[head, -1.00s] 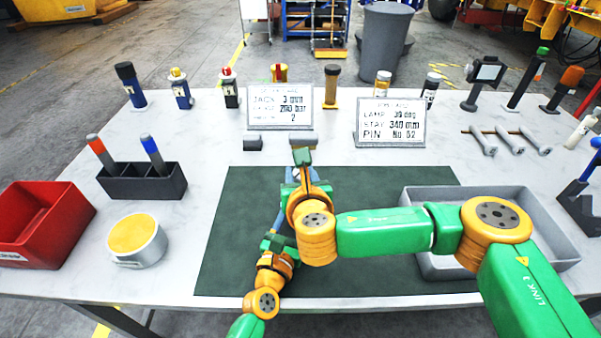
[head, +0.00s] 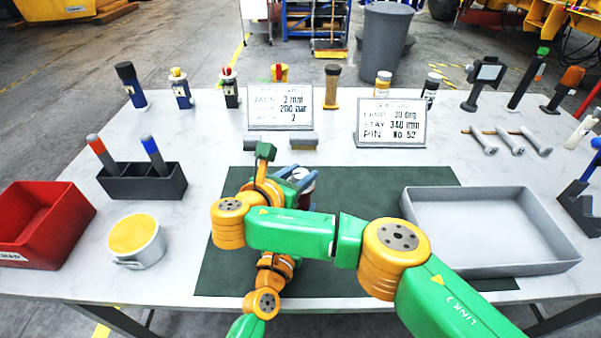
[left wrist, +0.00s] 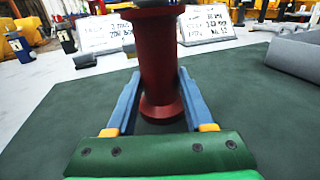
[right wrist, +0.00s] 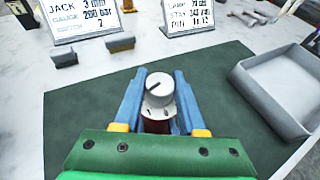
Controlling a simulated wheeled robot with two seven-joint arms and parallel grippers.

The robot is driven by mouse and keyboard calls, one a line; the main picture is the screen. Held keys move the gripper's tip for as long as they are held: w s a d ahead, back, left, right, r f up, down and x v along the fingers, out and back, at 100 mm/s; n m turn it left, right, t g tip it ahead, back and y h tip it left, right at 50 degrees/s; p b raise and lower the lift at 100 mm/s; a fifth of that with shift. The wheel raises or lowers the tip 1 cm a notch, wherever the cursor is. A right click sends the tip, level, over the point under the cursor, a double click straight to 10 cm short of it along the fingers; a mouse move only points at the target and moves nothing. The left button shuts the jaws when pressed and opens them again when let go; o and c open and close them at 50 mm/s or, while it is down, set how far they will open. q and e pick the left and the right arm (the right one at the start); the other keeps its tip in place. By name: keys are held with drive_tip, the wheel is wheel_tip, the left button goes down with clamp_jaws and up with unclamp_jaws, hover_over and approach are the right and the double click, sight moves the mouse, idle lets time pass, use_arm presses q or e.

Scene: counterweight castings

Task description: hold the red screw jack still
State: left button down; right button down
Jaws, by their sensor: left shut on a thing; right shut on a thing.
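The red screw jack (left wrist: 162,55) stands upright on the green mat (left wrist: 225,100) in the left wrist view, a round column with a wider foot. My left gripper (left wrist: 160,73) is shut on its body, one blue finger on each side. In the right wrist view the jack's grey knob (right wrist: 159,90), with a dark pointer line, faces up. My right gripper (right wrist: 160,73) is shut on this knob from above. In the head view only a little of the jack (head: 308,187) shows behind my right arm, and my left gripper is mostly hidden.
A grey tray (head: 485,192) lies at the right of the mat and looks empty. Two signs (head: 280,106) (head: 391,122) stand behind. A red bin (head: 30,225), a yellow-topped round tin (head: 136,238) and a dark holder with two pens (head: 142,182) are at left.

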idle(0.4)
drive_tip(key=shift+c, duration=2.4)
unclamp_jaws()
drive_tip(key=v, duration=0.7)
drive_tip(key=shift+s, duration=0.25)
drive_tip(key=shift+r, duration=0.1)
